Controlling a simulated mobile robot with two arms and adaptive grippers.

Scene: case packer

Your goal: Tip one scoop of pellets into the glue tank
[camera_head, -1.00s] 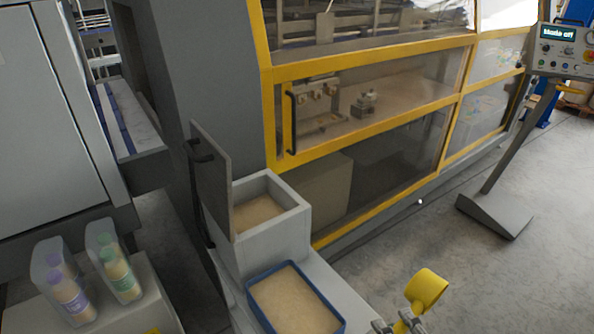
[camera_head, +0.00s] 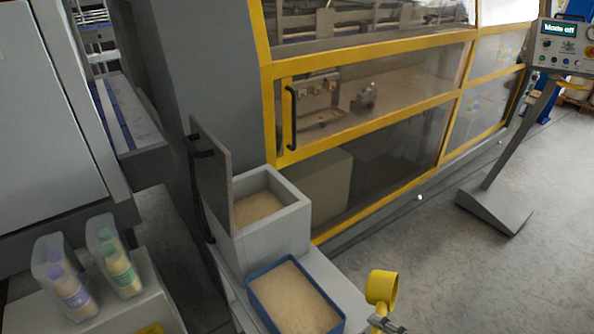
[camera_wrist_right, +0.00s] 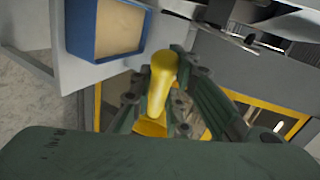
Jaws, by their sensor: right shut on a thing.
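The grey glue tank (camera_head: 288,228) stands open with tan pellets (camera_head: 258,208) inside. Its grey lid (camera_head: 211,178) stands upright at its left side. A blue bin (camera_head: 262,311) of pellets sits in front of the tank; it also shows in the right wrist view (camera_wrist_right: 80,45). My right gripper (camera_head: 388,325) is at the bottom edge, right of the bin, and is shut on the yellow scoop (camera_head: 382,288). In the right wrist view the gripper (camera_wrist_right: 162,95) has its fingers around the scoop's yellow handle (camera_wrist_right: 160,80). The scoop's contents cannot be made out. My left gripper is out of view.
The yellow-framed machine guard (camera_head: 370,125) rises behind the tank. Clear cartridge holders (camera_head: 112,262) stand on a grey box at lower left. A control pedestal (camera_head: 500,195) stands at right. The floor between pedestal and tank is free.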

